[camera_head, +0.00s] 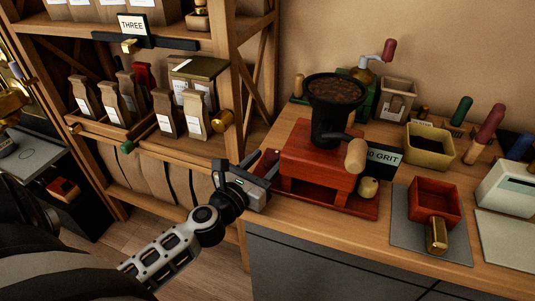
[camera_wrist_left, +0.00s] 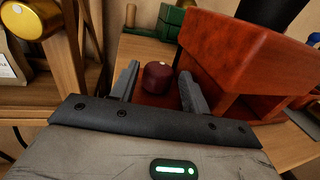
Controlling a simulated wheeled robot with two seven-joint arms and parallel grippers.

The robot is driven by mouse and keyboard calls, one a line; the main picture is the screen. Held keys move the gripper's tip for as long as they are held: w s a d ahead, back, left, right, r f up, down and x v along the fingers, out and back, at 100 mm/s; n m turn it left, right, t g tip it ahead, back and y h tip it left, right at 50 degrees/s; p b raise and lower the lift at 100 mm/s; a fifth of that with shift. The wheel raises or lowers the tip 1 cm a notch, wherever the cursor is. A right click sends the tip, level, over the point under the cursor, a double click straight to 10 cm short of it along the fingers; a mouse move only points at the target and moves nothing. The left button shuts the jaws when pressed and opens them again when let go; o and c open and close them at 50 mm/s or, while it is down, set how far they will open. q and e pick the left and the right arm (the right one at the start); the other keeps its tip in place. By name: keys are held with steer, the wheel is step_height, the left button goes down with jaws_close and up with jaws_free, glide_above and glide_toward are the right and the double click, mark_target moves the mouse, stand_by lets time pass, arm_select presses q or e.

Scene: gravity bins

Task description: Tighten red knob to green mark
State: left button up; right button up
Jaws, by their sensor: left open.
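The red knob (camera_wrist_left: 157,76) is a dark red, short round knob with a pale dot on top, seen in the left wrist view. It stands beside the red wooden grinder base (camera_wrist_left: 240,50), which also shows in the head view (camera_head: 318,160). My left gripper (camera_head: 268,170) is at the left side of that base. In the left wrist view its two fingers are open, one on either side of the knob, with visible gaps. In the head view the gripper largely hides the knob. I cannot make out a green mark near the knob. My right gripper is not in view.
The grinder has a black hopper (camera_head: 336,90) of beans and a wooden handle end (camera_head: 356,155). A red box (camera_head: 434,199) with a brass handle stands on a grey mat to the right. The wooden shelf (camera_head: 235,60) with bags and a brass knob (camera_head: 222,121) is close on the left.

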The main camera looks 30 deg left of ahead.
arm_select(q)
steer(key=shift+w, duration=0.65)
steer(key=c, duration=0.7)
